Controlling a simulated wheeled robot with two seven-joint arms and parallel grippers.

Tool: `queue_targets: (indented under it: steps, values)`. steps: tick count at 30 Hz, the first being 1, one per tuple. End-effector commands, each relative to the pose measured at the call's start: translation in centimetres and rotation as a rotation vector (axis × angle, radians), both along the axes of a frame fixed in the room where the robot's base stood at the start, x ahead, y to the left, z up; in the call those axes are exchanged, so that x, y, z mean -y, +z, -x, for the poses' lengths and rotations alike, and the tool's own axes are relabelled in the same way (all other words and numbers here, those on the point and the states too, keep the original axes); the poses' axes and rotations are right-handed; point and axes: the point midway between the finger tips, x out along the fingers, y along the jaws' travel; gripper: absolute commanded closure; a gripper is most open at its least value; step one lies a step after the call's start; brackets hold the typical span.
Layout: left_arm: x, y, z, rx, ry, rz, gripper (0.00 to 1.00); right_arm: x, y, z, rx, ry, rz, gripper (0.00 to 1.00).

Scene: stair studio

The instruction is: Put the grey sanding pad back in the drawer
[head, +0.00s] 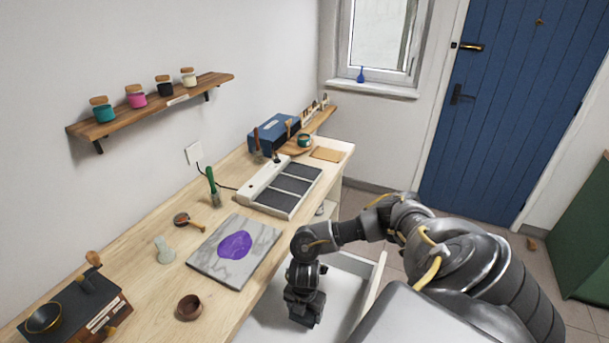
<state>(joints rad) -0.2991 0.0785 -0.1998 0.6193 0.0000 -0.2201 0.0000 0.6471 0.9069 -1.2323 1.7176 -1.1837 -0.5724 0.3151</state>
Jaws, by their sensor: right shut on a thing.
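My right gripper (304,318) points down inside or just above the open white drawer (345,293), beside the workbench's front edge. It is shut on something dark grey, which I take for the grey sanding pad. The pad's outline is hard to tell from the dark fingers, and I cannot tell whether it touches the drawer floor. The drawer's visible floor is pale and bare. My left gripper is not in view.
The workbench (140,262) carries a marbled slab with a purple patch (234,245), a small brown bowl (188,307), a panelled station (285,187) and a blue box (273,135). A wall shelf (150,105) holds several jars. A blue door (510,100) stands behind.

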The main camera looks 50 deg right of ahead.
Motion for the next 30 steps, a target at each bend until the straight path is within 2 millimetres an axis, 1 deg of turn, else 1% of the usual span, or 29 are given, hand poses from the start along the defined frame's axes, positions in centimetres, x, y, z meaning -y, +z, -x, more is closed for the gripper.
queue_targets:
  steps: [3, 6, 9, 22, 23, 27, 30]
  values:
    - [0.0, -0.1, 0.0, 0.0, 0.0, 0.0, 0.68, 0.7, -0.8, -0.2, -0.001, -0.003, 0.003, 0.49]
    - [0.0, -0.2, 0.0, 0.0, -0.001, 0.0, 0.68, 0.5, -2.4, -0.2, -0.002, -0.001, 0.0, 0.49]
    - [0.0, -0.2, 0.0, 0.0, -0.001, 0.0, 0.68, 0.5, -3.4, -0.2, -0.001, 0.0, 0.001, 0.49]
    - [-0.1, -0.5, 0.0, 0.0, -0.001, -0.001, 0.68, 0.5, -4.1, -0.2, 0.001, 0.001, 0.001, 0.49]
    - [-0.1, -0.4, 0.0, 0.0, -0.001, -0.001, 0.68, 0.5, -4.0, -0.2, 0.001, 0.001, 0.001, 0.25]
    - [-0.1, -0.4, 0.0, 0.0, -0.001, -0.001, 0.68, 0.5, -4.0, -0.2, 0.0, 0.001, 0.001, 0.07]
    - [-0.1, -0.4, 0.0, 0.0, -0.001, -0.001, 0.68, 0.5, -4.0, -0.2, 0.0, 0.001, 0.001, 0.06]
